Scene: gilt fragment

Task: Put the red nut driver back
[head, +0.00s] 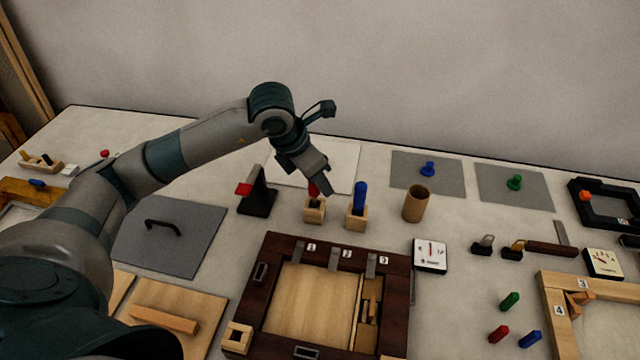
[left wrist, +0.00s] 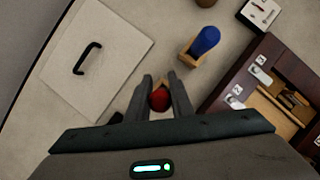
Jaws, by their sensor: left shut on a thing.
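The red nut driver (head: 313,188) is upright at a small wooden block holder (head: 314,213), its lower end at or in the block; I cannot tell how deep. My left gripper (head: 318,184) comes down from above and is shut on its red handle. In the left wrist view the red handle end (left wrist: 159,98) shows between the two fingers (left wrist: 160,88). A blue-handled driver (head: 360,196) stands in a second wooden block (head: 356,219) just to the right. My right gripper is not in view.
A black stand with a red part (head: 258,195) is close on the left. A brown cup (head: 415,204) stands right of the blue driver. A dark wooden frame box (head: 260,290) lies in front. A pale board (head: 340,165) lies behind.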

